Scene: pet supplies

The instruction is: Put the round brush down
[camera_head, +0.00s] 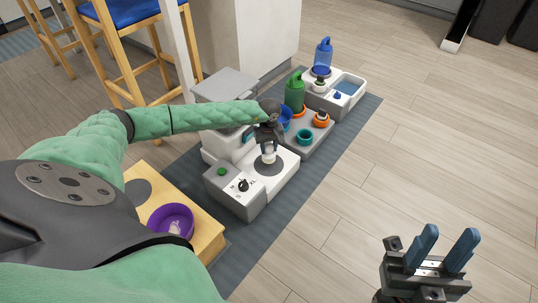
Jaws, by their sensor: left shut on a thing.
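My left gripper (268,145) is over the white and grey station (236,200) in the middle of the mat. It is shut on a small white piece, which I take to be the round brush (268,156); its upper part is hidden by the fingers. The brush is upright over the dark grey disc (262,169) on the station's top. I cannot tell whether it touches the disc. My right gripper (448,250) is at the lower right, with its blue fingers apart and nothing between them, over bare floor.
The station's front has a black knob (243,185) and a green button (221,171). Behind it are a green bottle (294,93), a teal cup (305,137) and a blue bottle (323,52). A purple bowl (171,221) sits on a wooden stand at lower left. The floor to the right is clear.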

